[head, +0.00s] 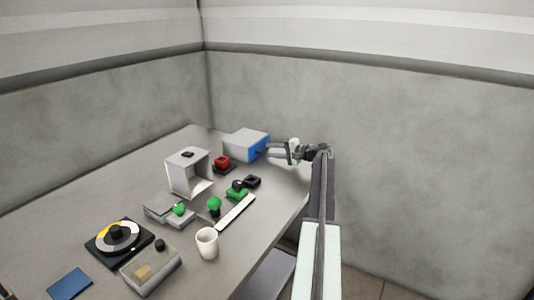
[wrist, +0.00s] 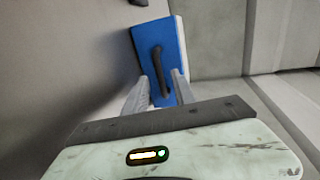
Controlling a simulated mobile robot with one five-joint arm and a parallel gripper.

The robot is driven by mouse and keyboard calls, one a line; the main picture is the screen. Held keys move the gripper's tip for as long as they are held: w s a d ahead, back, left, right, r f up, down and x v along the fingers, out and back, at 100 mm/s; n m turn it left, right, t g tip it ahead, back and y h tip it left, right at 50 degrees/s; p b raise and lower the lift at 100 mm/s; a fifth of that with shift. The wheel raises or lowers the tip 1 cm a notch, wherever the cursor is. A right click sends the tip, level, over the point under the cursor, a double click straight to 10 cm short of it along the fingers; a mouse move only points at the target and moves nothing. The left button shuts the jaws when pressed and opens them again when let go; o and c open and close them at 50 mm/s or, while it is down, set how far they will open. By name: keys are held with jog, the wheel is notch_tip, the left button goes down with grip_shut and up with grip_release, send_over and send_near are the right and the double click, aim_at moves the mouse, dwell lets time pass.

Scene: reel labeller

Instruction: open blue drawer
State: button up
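The blue drawer front (head: 259,147) is on the right face of a light grey box at the back of the table. It looks closed in the head view. In the wrist view the blue front (wrist: 170,42) shows a dark bar handle (wrist: 158,68). My gripper (head: 268,151) is level with the drawer front, just to its right. In the wrist view my gripper (wrist: 161,80) has its two fingers apart, one on each side of the handle's near end. I cannot tell whether either finger touches the handle.
A red button (head: 222,161) and a white open-fronted housing (head: 187,170) stand left of the drawer box. A white cup (head: 207,243), a long pale bar (head: 236,214) and several small green-topped items are nearer. The wall is close behind the box.

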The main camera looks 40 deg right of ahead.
jog(key=shift+x, duration=1.2)
jog(key=shift+s, duration=0.1)
grip_shut()
